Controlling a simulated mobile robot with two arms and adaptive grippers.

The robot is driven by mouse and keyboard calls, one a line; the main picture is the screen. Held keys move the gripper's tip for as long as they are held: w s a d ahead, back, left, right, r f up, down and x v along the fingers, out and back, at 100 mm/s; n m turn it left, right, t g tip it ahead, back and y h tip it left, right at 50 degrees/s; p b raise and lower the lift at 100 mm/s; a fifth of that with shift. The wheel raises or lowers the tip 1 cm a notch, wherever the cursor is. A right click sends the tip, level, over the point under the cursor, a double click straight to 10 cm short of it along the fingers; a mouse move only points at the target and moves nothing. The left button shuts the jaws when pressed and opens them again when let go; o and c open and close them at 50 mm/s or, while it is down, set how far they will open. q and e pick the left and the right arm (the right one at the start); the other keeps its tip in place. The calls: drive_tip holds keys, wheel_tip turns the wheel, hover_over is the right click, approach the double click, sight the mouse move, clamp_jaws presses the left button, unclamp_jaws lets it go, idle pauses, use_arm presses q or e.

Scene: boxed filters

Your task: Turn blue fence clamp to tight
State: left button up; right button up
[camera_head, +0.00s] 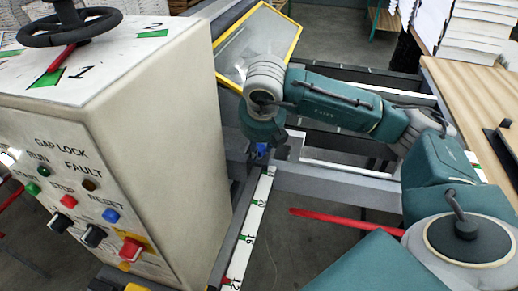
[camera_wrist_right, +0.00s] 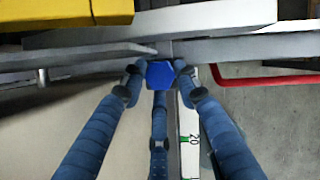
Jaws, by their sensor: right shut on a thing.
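The blue fence clamp (camera_wrist_right: 160,74) shows in the right wrist view as a small blue faceted knob. It also shows in the head view (camera_head: 262,149), small and partly hidden, below my right gripper (camera_head: 264,136) at the end of the white ruler. In the right wrist view my right gripper (camera_wrist_right: 157,80) has its blue-grey fingers shut around the clamp, from the left, the right and the near side. No mark for loose or tight can be read here. My left gripper is not in view.
A control cabinet (camera_head: 190,140) with buttons and a black handwheel (camera_head: 70,28) stands at the left. The white ruler (camera_head: 246,236) runs toward the front. A yellow-edged clear guard (camera_head: 258,45) stands behind. A red bar (camera_head: 345,221) juts right of the ruler.

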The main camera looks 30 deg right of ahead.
drive_tip(key=o, duration=1.1)
drive_tip(key=shift+w+d+r, duration=0.25)
drive_tip(key=shift+r, duration=0.15)
drive_tip(key=shift+f, duration=0.1)
drive_tip(key=shift+s+a+f, duration=0.1)
drive_tip(key=v, duration=1.2)
drive_tip(key=shift+s, duration=0.1)
